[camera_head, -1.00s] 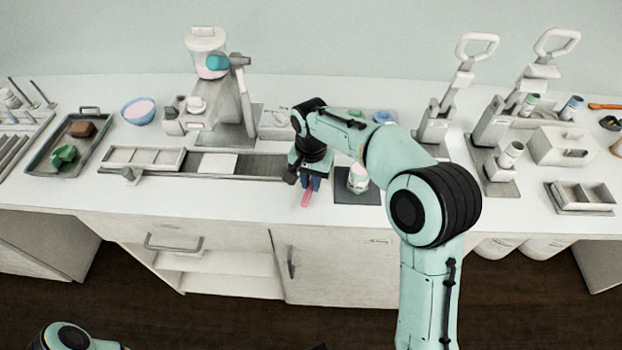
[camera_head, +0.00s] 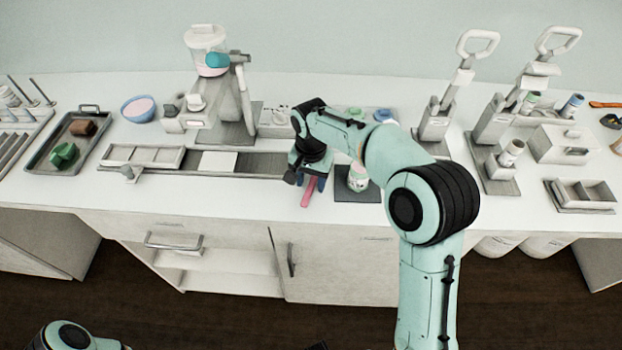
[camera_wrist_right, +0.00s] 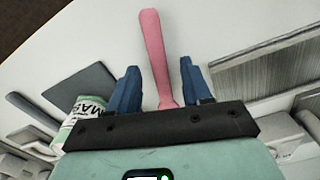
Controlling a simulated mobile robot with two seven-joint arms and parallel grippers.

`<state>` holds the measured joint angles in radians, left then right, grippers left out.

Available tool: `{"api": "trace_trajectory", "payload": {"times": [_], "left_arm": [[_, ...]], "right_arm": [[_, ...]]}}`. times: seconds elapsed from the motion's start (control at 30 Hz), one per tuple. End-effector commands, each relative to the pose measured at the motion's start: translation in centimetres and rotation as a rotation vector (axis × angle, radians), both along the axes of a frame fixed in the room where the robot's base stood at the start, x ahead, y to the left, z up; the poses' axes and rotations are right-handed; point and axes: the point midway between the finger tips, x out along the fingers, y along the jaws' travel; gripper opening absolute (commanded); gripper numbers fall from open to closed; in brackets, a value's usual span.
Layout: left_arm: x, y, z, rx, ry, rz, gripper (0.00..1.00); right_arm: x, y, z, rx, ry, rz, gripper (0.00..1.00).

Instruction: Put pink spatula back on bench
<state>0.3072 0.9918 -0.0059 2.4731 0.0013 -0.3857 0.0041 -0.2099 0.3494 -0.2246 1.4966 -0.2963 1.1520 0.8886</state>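The pink spatula (camera_head: 308,192) lies on the white bench (camera_head: 235,205) near its front edge, just below my right gripper. In the right wrist view the pink spatula (camera_wrist_right: 153,45) runs between the two blue fingers, with a gap on each side. My right gripper (camera_head: 311,184) is open around it, pointing down; its fingers also show in the right wrist view (camera_wrist_right: 160,82). The spatula's far end is hidden under the gripper. My left gripper is out of view; only part of my left arm shows at the bottom left.
A labelled jar (camera_head: 357,178) stands on a dark mat (camera_head: 352,196) right of the gripper. A grey rail (camera_head: 262,166) ends at its left. A cream machine (camera_head: 238,115) stands behind, left. Bare bench lies in front of the rail.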

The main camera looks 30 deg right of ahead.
Motion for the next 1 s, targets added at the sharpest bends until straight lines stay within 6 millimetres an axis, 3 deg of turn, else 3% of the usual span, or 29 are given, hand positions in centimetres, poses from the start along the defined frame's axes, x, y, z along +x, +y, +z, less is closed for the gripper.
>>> {"api": "trace_trajectory", "payload": {"times": [0.23, 0.7, 1.0], "left_arm": [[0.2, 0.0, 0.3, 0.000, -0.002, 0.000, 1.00], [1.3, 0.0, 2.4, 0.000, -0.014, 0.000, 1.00], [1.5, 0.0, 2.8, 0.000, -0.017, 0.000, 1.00]], "right_arm": [[0.1, 0.0, 1.9, 0.001, -0.005, 0.000, 0.49], [0.1, 0.0, 11.7, 0.000, -0.004, 0.001, 0.49], [0.0, 0.0, 13.4, 0.000, 0.000, 0.001, 0.49]]}}
